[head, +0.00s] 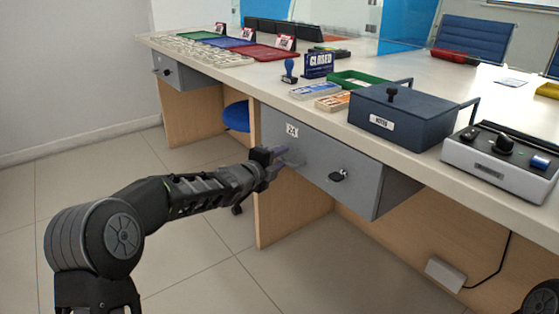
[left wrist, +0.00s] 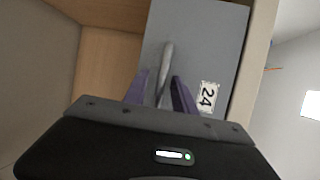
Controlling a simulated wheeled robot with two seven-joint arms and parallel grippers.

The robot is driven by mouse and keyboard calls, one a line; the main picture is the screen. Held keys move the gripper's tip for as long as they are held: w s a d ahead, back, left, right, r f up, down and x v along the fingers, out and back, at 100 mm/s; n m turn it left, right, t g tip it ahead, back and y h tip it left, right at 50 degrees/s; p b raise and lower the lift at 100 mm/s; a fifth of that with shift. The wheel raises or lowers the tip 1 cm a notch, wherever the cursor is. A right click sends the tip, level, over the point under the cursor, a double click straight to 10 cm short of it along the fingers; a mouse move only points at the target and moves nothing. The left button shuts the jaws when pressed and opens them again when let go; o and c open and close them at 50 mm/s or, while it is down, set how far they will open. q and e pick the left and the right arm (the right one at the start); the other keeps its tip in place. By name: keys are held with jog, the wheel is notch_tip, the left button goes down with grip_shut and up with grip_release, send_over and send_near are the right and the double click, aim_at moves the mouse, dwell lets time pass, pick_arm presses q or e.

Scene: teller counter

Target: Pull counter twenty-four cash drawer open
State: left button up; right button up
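The counter twenty-four cash drawer (head: 318,160) is a grey front under the counter, with a "24" label (head: 292,130) and a dark key or lock knob (head: 338,176). It looks shut. My left gripper (head: 276,163) is at the left part of this front. In the left wrist view, the grey bar handle (left wrist: 167,60) runs between the two purple fingers of my left gripper (left wrist: 160,92), with a visible gap beside it. The fingers look open around the handle. The label also shows there (left wrist: 208,96). My right gripper is out of view.
On the counter (head: 262,76) stand a dark "NOTES" box (head: 415,118), a grey device (head: 495,165), a green tray (head: 352,80) and a "CLOSED" sign (head: 318,65). A wooden side panel (head: 285,215) stands below the drawer. A blue stool (head: 236,116) is behind. The near floor is clear.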

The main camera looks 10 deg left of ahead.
pick_arm(q)
grip_shut()
dwell(0.3)
dwell(1.2)
